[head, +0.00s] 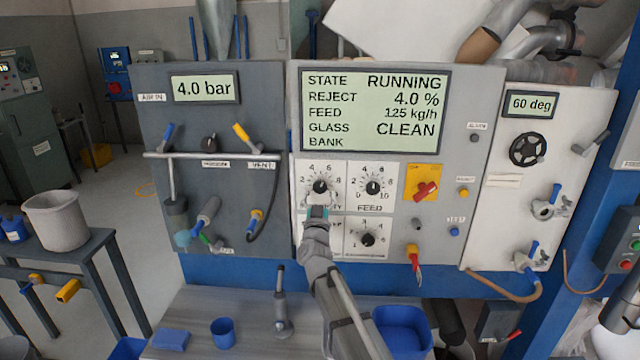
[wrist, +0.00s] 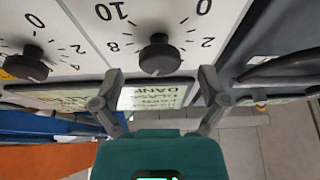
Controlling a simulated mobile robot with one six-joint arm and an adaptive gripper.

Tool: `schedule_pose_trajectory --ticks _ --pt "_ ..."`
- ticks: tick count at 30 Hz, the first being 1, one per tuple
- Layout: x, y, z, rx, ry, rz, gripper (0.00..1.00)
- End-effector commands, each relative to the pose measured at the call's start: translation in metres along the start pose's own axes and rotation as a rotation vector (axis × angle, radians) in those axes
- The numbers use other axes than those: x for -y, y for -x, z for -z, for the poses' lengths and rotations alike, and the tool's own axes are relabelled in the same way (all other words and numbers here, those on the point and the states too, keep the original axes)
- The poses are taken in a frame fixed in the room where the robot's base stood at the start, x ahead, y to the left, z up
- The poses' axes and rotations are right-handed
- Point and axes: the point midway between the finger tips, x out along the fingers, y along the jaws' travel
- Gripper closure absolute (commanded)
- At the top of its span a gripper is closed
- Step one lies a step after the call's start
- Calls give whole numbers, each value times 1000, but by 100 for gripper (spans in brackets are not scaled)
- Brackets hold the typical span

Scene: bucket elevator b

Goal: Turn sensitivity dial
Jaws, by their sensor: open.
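The sensitivity dial (head: 320,187) is a black knob on a white numbered plate, upper left of the dial group under the big display. Its label is partly covered by my gripper, with only the last letters showing. My gripper (head: 318,207) is just below this dial in the head view. In the wrist view, which looks upside down, the dial knob (wrist: 160,56) lies between and slightly beyond the two open fingertips (wrist: 158,76). The fingers look apart from the knob and nothing is held. I cannot read exactly where its pointer stands.
The feed dial (head: 373,187) is close to the right, and also shows in the wrist view (wrist: 27,64). Another dial (head: 367,239) is below it; my arm hides the lower left one. A red switch on a yellow plate (head: 422,171) is further right. The display (head: 375,110) reads RUNNING.

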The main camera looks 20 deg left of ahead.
Motion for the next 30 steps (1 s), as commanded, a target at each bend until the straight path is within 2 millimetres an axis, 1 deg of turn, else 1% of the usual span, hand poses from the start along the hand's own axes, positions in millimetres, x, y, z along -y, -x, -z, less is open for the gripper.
schedule_pose_trajectory --ticks 1,6,11,20,23,24,26,30 --pt "1 -10 1 0 0 -1 6" --pt "0 -24 1 0 -1 -1 6" --pt "0 -29 0 0 -1 -1 6" --pt "0 -29 0 0 -1 -1 6" --pt "0 -29 0 0 -1 -1 23" --pt "0 -29 0 0 -1 -1 30" --pt "0 -29 0 0 -1 -1 42" --pt "0 -29 0 0 -1 -1 68"
